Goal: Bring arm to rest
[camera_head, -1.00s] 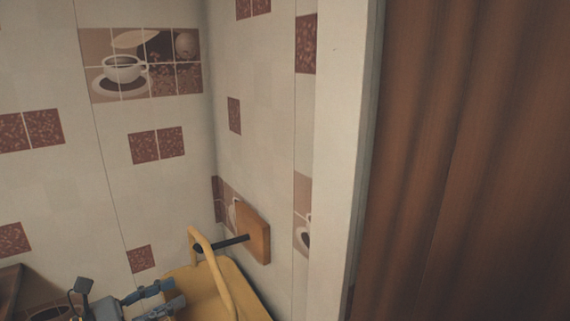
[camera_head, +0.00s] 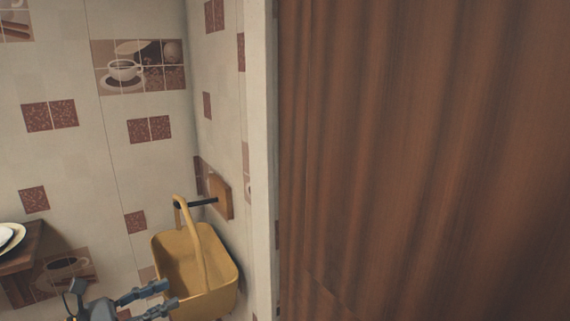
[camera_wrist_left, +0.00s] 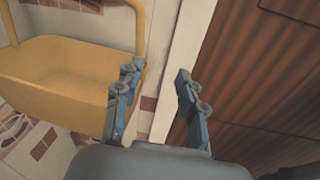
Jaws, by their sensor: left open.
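My left gripper (camera_head: 158,298) is at the bottom left of the head view, its two fingers apart with nothing between them. In the left wrist view the fingers (camera_wrist_left: 156,88) are also apart and empty. A yellow basket (camera_head: 222,290) with a looped handle hangs from a dark peg (camera_head: 198,203) on a wooden wall block (camera_head: 222,195). The gripper shows in front of the basket's lower left side; I cannot tell whether they touch. The basket also fills the upper left of the wrist view (camera_wrist_left: 60,85). My right gripper is not in view.
A tiled wall (camera_head: 60,160) stands behind. A brown ribbed curtain or panel (camera_head: 420,160) fills the right, past a pale wall edge (camera_head: 262,160). A wooden shelf (camera_head: 22,258) with a plate (camera_head: 10,238) is at the left edge.

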